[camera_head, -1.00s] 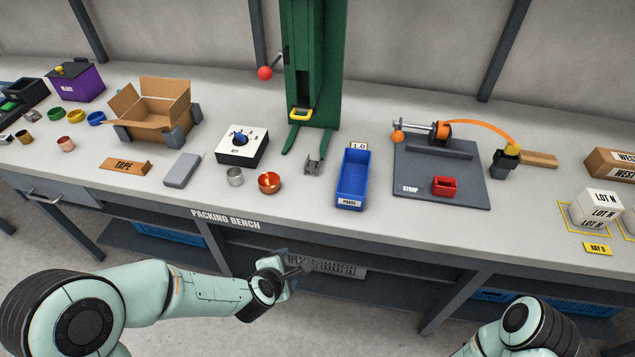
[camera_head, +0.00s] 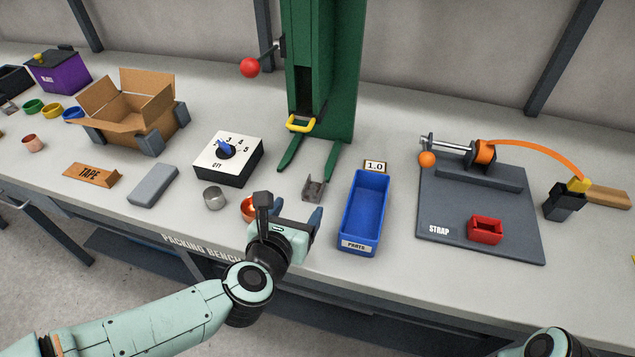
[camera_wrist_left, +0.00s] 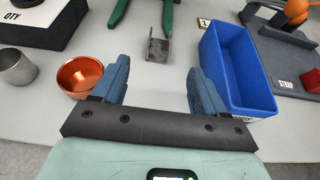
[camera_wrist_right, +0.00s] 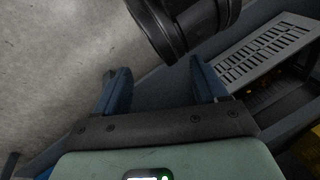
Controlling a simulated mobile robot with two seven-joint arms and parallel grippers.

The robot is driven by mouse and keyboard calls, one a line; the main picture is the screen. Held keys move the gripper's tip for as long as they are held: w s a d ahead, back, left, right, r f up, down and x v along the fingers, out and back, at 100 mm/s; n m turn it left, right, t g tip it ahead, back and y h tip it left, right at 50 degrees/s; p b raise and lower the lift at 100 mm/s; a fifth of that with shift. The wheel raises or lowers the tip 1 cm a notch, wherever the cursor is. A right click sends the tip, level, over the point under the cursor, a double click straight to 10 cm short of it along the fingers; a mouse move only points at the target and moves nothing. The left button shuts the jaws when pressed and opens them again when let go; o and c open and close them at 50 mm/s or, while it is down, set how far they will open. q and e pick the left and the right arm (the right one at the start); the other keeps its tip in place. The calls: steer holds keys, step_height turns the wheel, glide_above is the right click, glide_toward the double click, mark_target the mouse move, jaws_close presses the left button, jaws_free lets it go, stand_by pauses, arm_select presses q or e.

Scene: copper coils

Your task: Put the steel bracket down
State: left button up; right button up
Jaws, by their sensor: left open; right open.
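The steel bracket (camera_head: 314,188) is a small grey U-shaped piece standing on the bench just in front of the green press's fork. In the left wrist view the bracket (camera_wrist_left: 158,50) lies ahead, between the lines of the two fingers and beyond their tips. My left gripper (camera_head: 297,211) is open and empty, above the bench's front part, close to the bracket but apart from it. My right gripper (camera_wrist_right: 160,76) is open and empty, low in front of the bench; the head view shows only part of its arm.
The copper cup (camera_head: 248,208) is partly hidden beside my left gripper, with a steel cup (camera_head: 214,197) left of it. The blue parts bin (camera_head: 346,240) stands close on the right. The green press (camera_head: 340,90) stands behind the bracket. Bare bench lies around the bracket.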

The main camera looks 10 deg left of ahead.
mark_target(313, 195)
arm_select(q)
steer(key=b+x, duration=0.1)
steer(key=x, duration=0.5)
steer(key=shift+f, duration=0.2)
steer(key=shift+b+x, duration=0.4)
steer(key=shift+x, duration=2.25)
arm_select(e)
steer(key=shift+w+d+f+t+h, duration=0.2)
steer(key=shift+w+d+f, duration=0.2)
steer(key=shift+w+f, duration=0.2)
steer(key=shift+w+d+f+t+h, duration=0.1)
steer(key=shift+w+d+f+t, duration=0.1)
steer(key=shift+w+d+f, duration=0.4)
